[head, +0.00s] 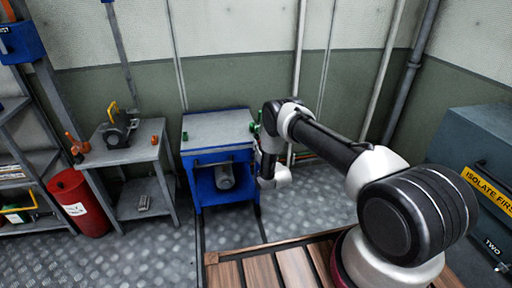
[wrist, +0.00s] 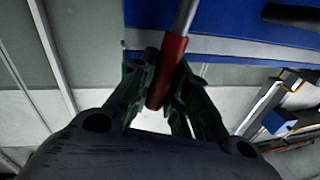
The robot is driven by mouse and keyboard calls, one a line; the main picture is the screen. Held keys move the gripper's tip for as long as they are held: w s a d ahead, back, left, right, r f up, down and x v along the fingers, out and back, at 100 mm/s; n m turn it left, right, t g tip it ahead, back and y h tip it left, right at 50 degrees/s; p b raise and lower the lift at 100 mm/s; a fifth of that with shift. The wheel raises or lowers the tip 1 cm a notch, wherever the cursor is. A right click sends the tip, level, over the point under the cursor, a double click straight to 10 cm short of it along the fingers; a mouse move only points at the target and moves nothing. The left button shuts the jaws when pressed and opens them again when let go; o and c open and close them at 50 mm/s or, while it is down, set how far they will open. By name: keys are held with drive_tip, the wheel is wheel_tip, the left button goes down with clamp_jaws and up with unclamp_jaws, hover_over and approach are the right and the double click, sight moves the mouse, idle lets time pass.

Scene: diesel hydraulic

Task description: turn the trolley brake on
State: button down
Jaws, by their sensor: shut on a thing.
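The blue trolley (head: 203,195) with a grey top stands against the back wall in the head view. In the wrist view its blue body (wrist: 225,47) crosses the top of the picture. A metal lever with a red grip (wrist: 170,62), which looks like the brake lever, comes down from the top in front of it. My gripper (wrist: 163,80) is shut on the red grip, with one finger on each side. In the head view my arm reaches the trolley's right side, and the lever cannot be made out there.
A grey bench (head: 125,155) with a machine on it stands left of the trolley, beside a red bin (head: 80,200). A wooden slatted surface (head: 270,268) lies in front of me. A dark cabinet (head: 480,140) is at the right. Metal floor between is clear.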

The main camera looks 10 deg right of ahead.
drive_tip(key=d+f+m+t+h, duration=0.2)
drive_tip(key=d+f+m, duration=0.3)
drive_tip(key=m, duration=0.8)
drive_tip(key=shift+d+f, duration=0.4)
drive_tip(key=shift+d, duration=0.5)
drive_tip(key=shift+m, duration=0.3)
drive_tip(key=c, duration=1.4)
unclamp_jaws()
drive_tip(key=shift+o, duration=0.2)
drive_tip(key=s+f, duration=0.2)
drive_tip(key=s, duration=0.9)
drive_tip(key=shift+s+d+f, duration=0.15)
drive_tip(key=shift+s+d, duration=0.25)
